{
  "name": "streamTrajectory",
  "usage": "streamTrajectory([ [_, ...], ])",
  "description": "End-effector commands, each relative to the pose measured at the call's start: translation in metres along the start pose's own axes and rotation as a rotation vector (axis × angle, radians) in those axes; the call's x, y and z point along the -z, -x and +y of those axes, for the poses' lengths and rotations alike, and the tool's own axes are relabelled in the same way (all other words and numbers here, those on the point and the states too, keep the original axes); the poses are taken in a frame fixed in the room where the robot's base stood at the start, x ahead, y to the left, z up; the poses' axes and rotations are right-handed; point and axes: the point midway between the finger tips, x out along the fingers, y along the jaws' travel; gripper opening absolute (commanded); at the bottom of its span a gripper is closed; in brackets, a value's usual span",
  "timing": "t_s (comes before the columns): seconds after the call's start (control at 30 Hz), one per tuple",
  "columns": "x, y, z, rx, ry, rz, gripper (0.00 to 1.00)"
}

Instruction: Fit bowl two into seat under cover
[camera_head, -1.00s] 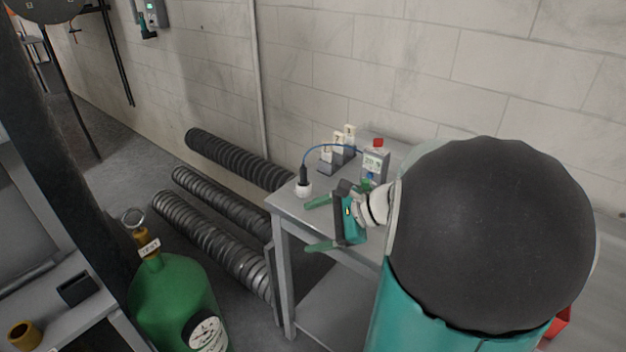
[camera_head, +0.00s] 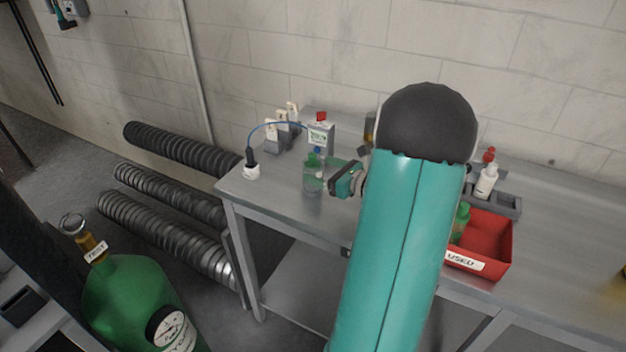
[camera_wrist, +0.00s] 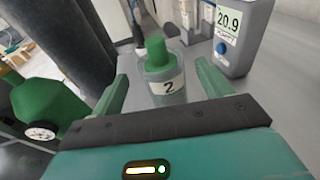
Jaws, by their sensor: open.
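Bowl two is a clear cylinder with a green top and a "2" label (camera_wrist: 168,86). It stands upright on the grey table and also shows in the head view (camera_head: 311,180). My gripper (camera_wrist: 164,80) is open, with one green finger on each side of the bowl. I cannot tell whether either finger touches it. In the head view my gripper (camera_head: 319,172) reaches in from the right at the bowl, low over the table. I cannot make out the seat or its cover in these frames.
A grey meter reading 20.9 (camera_wrist: 240,38) stands close behind the bowl on the right. A blue cable runs to a probe in a white cup (camera_head: 251,170). A red "USED" bin (camera_head: 493,262) sits right of my arm. A green cylinder (camera_head: 135,300) stands left of the table (camera_head: 280,222).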

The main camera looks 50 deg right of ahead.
Motion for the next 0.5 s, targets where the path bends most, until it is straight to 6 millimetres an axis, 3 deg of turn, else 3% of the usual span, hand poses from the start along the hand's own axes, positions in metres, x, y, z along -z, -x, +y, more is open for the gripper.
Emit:
streamTrajectory([
  [0.17, 0.0, -0.011, -0.001, 0.0, 0.001, 0.0, 0.78],
  [0.5, 0.001, -0.056, -0.003, 0.0, 0.001, 0.0, 0.78],
])
